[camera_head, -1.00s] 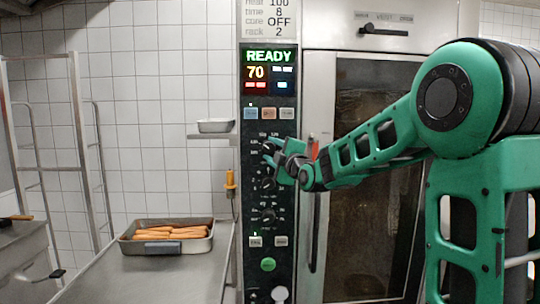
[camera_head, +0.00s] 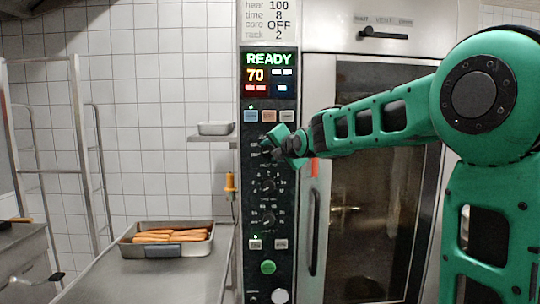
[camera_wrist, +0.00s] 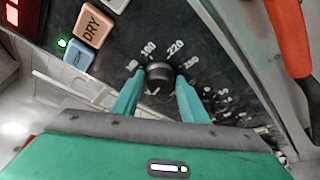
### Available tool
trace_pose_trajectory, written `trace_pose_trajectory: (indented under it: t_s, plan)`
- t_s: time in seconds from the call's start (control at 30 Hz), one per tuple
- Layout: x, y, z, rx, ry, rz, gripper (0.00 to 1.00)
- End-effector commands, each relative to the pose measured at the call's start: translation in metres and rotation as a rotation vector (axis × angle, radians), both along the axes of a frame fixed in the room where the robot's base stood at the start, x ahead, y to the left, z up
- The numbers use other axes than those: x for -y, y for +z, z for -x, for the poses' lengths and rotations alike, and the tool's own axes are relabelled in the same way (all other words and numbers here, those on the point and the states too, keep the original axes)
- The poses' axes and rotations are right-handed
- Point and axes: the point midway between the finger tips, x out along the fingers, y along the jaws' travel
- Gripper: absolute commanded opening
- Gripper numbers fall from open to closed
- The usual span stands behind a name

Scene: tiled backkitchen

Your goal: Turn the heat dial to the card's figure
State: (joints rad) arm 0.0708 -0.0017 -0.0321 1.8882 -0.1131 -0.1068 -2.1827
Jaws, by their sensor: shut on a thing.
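The card (camera_head: 270,20) at the top of the oven's control panel reads heat 100, time 8, core OFF, rack 2. The display (camera_head: 269,74) below it shows READY and 70. My gripper (camera_head: 270,146) is at the uppermost dial of the panel and mostly hides it in the head view. In the wrist view, my gripper's two green fingers (camera_wrist: 158,78) are shut on the sides of the black heat dial (camera_wrist: 157,72). Figures such as 180 and 220 stand around it. The dial's pointer is hard to make out.
Two more dials, the middle one (camera_head: 268,186) and the lower one (camera_head: 268,218), sit below. Square buttons (camera_head: 269,116) lie just above. The glass oven door (camera_head: 375,200) with its handle (camera_head: 314,232) is to the right.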

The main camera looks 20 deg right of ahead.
Motion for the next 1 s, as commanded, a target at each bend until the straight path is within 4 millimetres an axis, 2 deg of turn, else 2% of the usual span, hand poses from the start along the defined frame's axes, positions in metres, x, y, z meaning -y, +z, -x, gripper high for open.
trace_pose_trajectory:
  t_s: [0.03,0.4,0.9,0.93,0.97,1.0]
  plan:
    - [-0.0042,-0.0045,-0.0002,-0.019,0.006,0.026,0.18]
    - [-0.0045,-0.0048,-0.0004,-0.065,0.007,0.160,0.18]
    - [-0.0058,-0.0057,-0.0004,-0.072,0.008,0.178,0.18]
    - [-0.0059,-0.0057,-0.0004,-0.072,0.009,0.178,0.42]
    - [-0.0059,-0.0055,-0.0004,-0.071,0.008,0.178,0.49]
    - [-0.0058,-0.0049,-0.0005,-0.070,0.007,0.179,0.52]
